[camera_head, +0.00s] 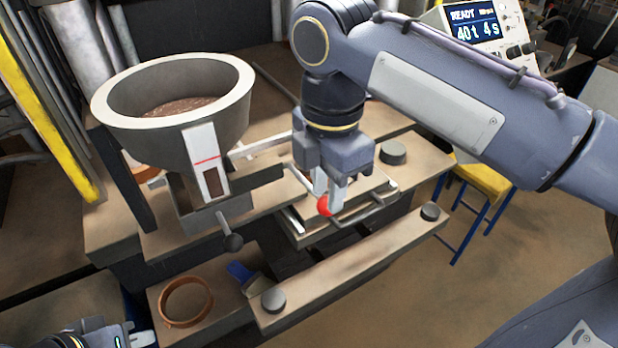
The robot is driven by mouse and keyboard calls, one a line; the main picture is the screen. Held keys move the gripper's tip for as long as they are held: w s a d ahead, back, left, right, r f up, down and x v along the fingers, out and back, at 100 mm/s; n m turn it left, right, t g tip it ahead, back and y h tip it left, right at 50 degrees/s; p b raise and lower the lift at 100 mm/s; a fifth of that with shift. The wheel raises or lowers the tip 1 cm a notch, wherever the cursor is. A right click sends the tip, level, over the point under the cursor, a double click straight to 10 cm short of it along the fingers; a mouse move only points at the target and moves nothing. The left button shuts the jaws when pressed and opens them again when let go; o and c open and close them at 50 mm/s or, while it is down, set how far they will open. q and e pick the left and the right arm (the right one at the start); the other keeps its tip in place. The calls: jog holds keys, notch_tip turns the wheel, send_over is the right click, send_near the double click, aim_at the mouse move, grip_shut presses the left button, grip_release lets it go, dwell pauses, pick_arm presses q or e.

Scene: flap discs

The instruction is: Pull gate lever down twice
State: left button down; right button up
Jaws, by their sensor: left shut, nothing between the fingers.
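The grey hopper (235,122) holds brown grains and has a white gauge strip with a red line on its front. A short lever with a dark round knob (232,242) hangs below the hopper's outlet, tilted downward. A red ball knob (325,207) is at the fingertips of my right gripper (330,198), which points down over the metal-framed fixture. The fingers stand a little apart, but whether they grip the red knob is unclear. My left gripper (138,337) is at the bottom left, cut off by the picture edge, shut and empty, apart from the levers.
A copper-coloured ring (186,301) lies on the lower bench, beside a small blue piece (241,271). Dark cylinders stand on the bench bars. A display (474,30) reads "READY" and "40t 4s". A yellow-topped stool (487,182) stands at right. Open floor lies at the lower right.

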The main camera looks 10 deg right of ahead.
aim_at(324, 211)
jog(key=shift+w+a+f+b, duration=0.1)
jog(key=shift+f+b, duration=0.75)
jog(key=shift+f, duration=0.55)
jog(key=shift+w+f+b, duration=0.1)
jog(key=shift+f+b, duration=0.75)
jog(key=shift+f, duration=0.5)
jog(key=shift+s+r, duration=0.1)
jog(key=shift+r, duration=0.05)
notch_tip(324, 211, up, 10)
jog(key=p, duration=1)
jog(key=shift+r+p, duration=0.1)
jog(key=shift+p, duration=0.25)
